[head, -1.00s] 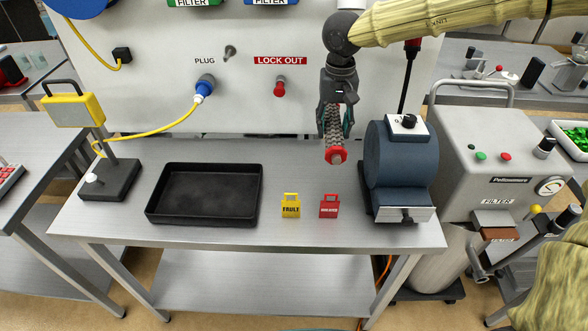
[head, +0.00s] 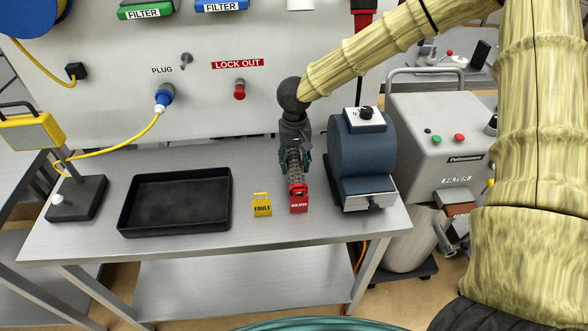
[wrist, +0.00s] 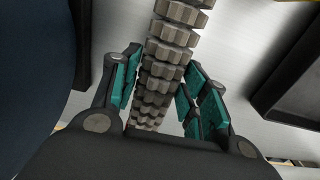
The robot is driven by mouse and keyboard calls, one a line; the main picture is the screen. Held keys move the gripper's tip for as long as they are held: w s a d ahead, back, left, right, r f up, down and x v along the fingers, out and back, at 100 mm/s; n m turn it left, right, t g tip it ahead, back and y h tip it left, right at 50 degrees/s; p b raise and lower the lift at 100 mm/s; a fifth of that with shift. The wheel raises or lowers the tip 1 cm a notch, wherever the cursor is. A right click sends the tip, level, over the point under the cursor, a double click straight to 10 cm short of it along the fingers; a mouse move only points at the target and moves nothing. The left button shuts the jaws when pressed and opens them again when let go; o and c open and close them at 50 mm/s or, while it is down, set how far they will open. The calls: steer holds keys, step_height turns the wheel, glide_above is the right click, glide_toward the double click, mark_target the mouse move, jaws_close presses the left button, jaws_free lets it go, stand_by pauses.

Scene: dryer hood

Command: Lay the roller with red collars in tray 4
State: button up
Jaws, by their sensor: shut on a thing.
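My gripper (head: 296,162) is shut on a grey, knobbly roller (head: 297,176), left of the blue machine. In the wrist view the roller (wrist: 165,70) runs between my teal-padded fingers. Its lower end overlaps the red tag in the head view, so I cannot tell collar from tag clearly or whether they touch. An empty black tray (head: 125,222) lies on the bench to the left of my gripper; no number shows on it. A dark edge at the right of the wrist view looks like this tray (wrist: 285,85).
A yellow FAULT tag (head: 262,205) and a red tag (head: 299,201) stand between tray and blue machine (head: 362,150). A yellow-headed stand (head: 78,200) is left of the tray, with a yellow cable behind it. The bench front (head: 215,247) is clear.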

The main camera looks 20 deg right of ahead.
step_height(320, 180, down, 4)
steer(key=shift+w+a+r+p, duration=0.1)
steer(key=shift+r+p, duration=0.05)
steer(key=shift+p, duration=0.15)
steer(key=o, duration=1.2)
steer(key=shift+o, duration=0.2)
